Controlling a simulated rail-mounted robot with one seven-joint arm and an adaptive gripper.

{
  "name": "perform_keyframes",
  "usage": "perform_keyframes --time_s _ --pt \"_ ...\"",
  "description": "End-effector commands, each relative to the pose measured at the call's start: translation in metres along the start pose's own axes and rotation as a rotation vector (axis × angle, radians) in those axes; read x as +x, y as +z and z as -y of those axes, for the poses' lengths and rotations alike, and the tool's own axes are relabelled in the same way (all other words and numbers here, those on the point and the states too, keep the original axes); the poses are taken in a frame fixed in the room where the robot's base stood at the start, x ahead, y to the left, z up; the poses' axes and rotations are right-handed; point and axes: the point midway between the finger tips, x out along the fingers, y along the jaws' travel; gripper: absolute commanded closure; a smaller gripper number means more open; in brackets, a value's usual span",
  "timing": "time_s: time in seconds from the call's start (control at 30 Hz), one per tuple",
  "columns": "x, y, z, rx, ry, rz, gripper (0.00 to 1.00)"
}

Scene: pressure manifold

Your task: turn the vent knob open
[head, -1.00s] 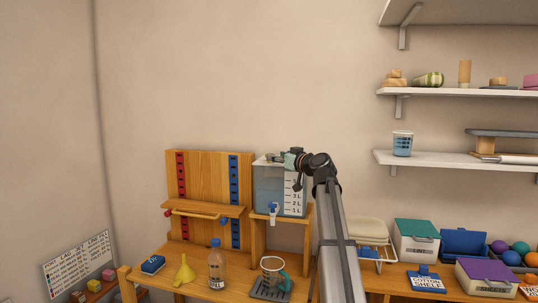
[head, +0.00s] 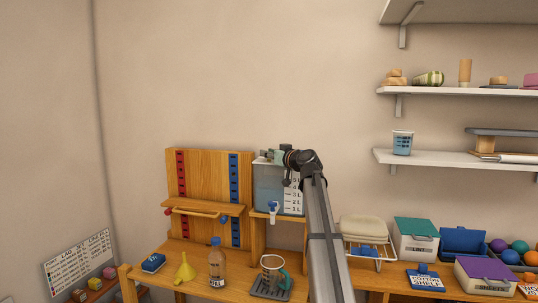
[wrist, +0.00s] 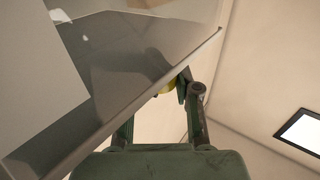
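The clear tank (head: 268,190) with a litre scale stands on a wooden stand. My gripper (head: 277,157) is at the tank's top edge in the head view, and my wrist hides the top right corner. In the wrist view my gripper (wrist: 160,92) has its fingers apart; the left fingertip is hidden behind a grey see-through panel. A small yellow piece (wrist: 166,90) shows between the fingers, close to the right fingertip. I cannot tell whether it is the vent knob, or whether it is touched. A blue tap (head: 273,208) is on the tank's front.
Left of the tank is a wooden board (head: 208,180) with red and blue strips. Wall shelves (head: 440,159) are at right. The wall space above the tank is clear.

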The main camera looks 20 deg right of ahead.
Motion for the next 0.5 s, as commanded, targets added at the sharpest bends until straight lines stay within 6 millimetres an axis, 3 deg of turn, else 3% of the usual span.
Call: perform_keyframes --time_s 0.5 --pt "-0.0004 -0.0016 0.0019 -0.001 0.093 0.0 1.0"
